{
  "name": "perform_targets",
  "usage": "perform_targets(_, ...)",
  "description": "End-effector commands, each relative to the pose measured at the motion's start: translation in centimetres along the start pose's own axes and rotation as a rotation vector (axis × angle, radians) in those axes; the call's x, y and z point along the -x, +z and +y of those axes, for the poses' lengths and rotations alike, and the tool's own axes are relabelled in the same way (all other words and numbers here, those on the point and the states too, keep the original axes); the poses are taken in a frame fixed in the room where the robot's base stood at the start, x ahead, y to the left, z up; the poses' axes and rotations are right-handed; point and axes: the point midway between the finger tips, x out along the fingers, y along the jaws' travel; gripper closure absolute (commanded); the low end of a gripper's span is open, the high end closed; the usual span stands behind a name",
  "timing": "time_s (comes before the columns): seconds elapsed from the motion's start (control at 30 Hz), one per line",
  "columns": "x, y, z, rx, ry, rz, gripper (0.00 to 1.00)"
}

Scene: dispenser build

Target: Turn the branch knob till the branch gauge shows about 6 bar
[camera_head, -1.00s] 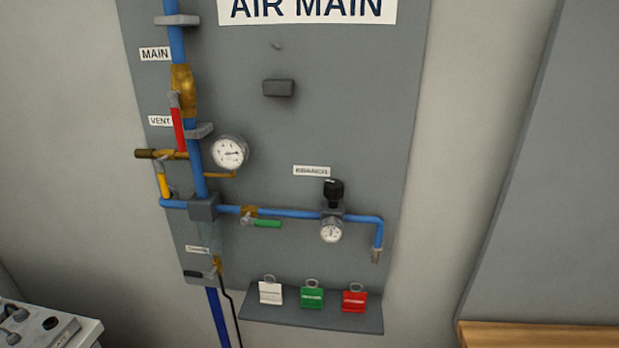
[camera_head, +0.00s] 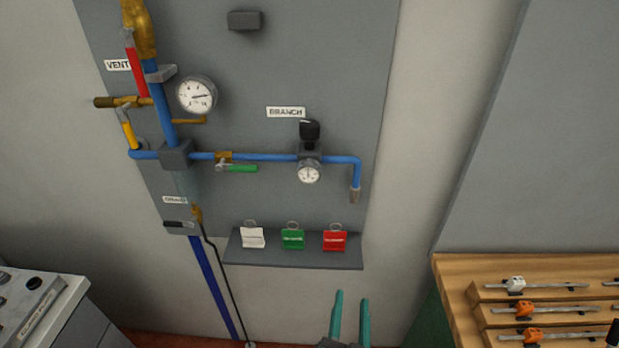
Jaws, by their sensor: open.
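The branch knob (camera_head: 309,130) is black and sits on top of the regulator, under the BRANCH label (camera_head: 286,112). The branch gauge (camera_head: 309,174) is a small white round dial just below it. Its needle looks about vertical, but the numbers are too small to read. The blue branch pipe (camera_head: 262,157) runs through the regulator. My gripper (camera_head: 351,295) shows at the bottom with two teal fingers pointing up, apart and with nothing between them. It is well below the knob and touches nothing.
A shelf (camera_head: 290,256) with white, green and red tags lies between my gripper and the regulator in the picture. A green-handled valve (camera_head: 238,168) is left of it. A wooden rack (camera_head: 455,290) stands right, a grey console (camera_head: 40,300) left.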

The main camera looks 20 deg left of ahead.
Motion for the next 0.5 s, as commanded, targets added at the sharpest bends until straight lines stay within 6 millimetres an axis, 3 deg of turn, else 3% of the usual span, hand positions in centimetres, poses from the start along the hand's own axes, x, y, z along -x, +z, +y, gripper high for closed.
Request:
perform_targets(0.03,-1.5,-1.8,-0.7,-0.002,-0.027,0.014,0.60)
perform_targets(0.2,-5.1,-6.4,-3.3,-0.005,-0.122,0.024,0.60)
perform_targets(0.5,-9.0,-15.4,-8.9,0.060,-0.303,0.024,0.60)
